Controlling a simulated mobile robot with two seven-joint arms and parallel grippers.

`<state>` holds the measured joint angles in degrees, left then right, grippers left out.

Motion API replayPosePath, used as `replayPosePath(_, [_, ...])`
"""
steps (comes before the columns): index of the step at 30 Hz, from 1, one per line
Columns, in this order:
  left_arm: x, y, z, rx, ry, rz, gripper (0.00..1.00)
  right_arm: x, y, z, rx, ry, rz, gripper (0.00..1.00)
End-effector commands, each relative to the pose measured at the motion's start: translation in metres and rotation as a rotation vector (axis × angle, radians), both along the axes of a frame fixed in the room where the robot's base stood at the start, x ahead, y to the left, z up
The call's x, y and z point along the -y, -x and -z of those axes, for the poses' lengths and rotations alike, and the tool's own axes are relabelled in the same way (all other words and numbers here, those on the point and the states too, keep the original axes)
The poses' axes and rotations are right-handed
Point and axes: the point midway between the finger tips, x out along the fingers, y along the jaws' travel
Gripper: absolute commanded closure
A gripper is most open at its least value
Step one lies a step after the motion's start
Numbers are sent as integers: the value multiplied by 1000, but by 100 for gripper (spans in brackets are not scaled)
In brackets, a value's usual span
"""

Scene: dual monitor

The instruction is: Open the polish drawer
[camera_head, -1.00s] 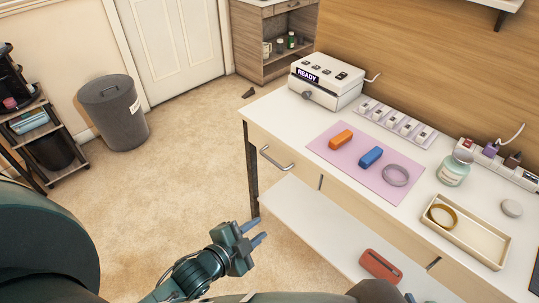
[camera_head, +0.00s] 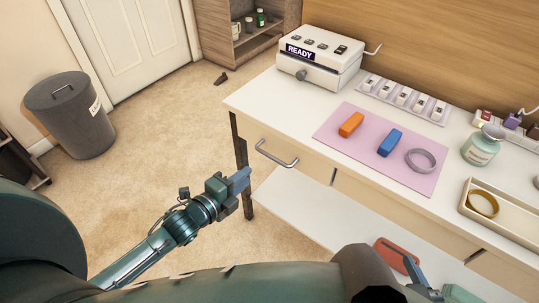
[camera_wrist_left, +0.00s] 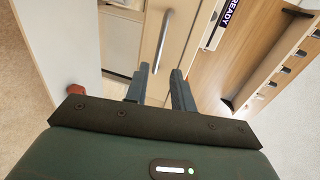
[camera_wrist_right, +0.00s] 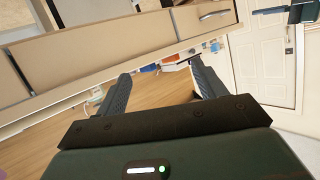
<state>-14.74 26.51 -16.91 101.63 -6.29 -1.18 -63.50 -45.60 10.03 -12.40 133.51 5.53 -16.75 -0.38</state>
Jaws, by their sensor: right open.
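A pale wood drawer front (camera_head: 315,165) with a silver bar handle (camera_head: 276,157) sits under the left end of the white desk. It looks shut. My left gripper (camera_head: 243,177) is in front of the desk's left leg, a little left of and below the handle. In the left wrist view its fingers (camera_wrist_left: 160,75) are apart and empty, with the handle (camera_wrist_left: 163,42) ahead of them and not between them. My right gripper (camera_head: 415,270) is low at the front by the desk; in the right wrist view its fingers (camera_wrist_right: 160,78) are wide apart and empty.
The desktop holds a white READY device (camera_head: 320,60), a pink mat (camera_head: 345,150) with orange and blue blocks and a grey ring, a jar (camera_head: 483,147) and a tray (camera_head: 510,217). A white lower shelf (camera_head: 300,205) juts out below the drawer.

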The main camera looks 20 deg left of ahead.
Motion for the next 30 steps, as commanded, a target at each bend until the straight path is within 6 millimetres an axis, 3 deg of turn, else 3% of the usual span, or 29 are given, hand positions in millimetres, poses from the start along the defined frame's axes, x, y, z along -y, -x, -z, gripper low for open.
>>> replayPosePath(12, [28, -76, 18, 0, 3, -2, 75, 5, 3, -1, 40, 5, 9, 30])
replayPosePath(18, [38, -103, 24, -1, 3, -2, 75, 7, 4, -3, 60, 9, 13, 30])
replayPosePath(30, [42, -114, 26, -3, 3, -1, 75, 9, 4, -8, 79, 10, 17, 30])
